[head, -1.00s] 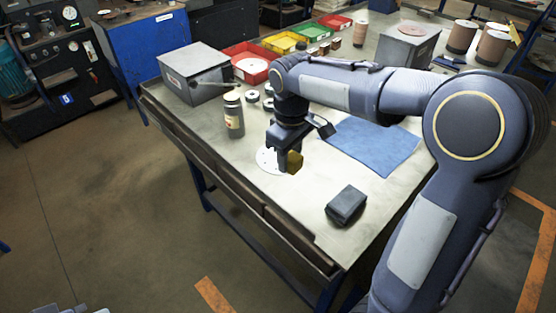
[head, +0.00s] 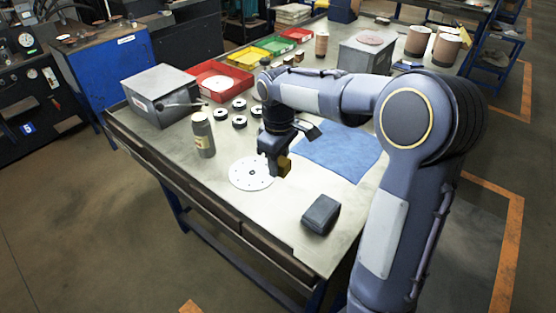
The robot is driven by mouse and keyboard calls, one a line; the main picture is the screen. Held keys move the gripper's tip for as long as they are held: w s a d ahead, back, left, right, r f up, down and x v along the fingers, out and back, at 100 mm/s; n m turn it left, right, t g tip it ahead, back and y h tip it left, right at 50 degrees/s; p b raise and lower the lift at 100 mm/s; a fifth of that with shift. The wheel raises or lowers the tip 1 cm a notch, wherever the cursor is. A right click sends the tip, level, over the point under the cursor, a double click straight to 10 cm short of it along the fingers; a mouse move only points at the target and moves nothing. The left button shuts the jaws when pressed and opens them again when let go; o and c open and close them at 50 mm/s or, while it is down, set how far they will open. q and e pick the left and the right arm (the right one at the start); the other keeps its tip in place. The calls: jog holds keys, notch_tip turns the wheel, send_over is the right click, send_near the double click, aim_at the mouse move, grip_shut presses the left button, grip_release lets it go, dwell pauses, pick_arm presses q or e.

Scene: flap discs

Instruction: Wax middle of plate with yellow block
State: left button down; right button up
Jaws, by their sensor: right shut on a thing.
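A white round plate (head: 246,174) with small dark holes lies flat on the workbench. My right gripper (head: 277,169) is shut on a small yellow block (head: 284,166) just right of the plate's middle, near its right edge. The gripper and block cover part of the plate's right side. I cannot tell whether the block touches the plate or hangs a little above the bench. My left gripper is not in view.
A blue cloth (head: 340,151) lies right of the gripper, and a dark grey block (head: 321,214) sits near the front. A bottle (head: 203,135) stands behind the plate, with several black rings beside it. A grey box (head: 158,94) and red tray (head: 222,82) are farther back.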

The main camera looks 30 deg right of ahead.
jog(key=b, duration=0.7)
send_near(278, 201)
jog(key=shift+f, duration=2.75)
jog(key=shift+f+b, duration=0.35)
jog(key=shift+f, duration=0.2)
jog(key=o, duration=0.5)
jog(key=shift+c, duration=0.2)
jog(key=shift+o, duration=0.5)
jog(key=shift+r, duration=0.2)
jog(key=shift+r+p, duration=0.45)
jog(key=shift+p, duration=0.2)
jog(key=shift+c, duration=0.3)
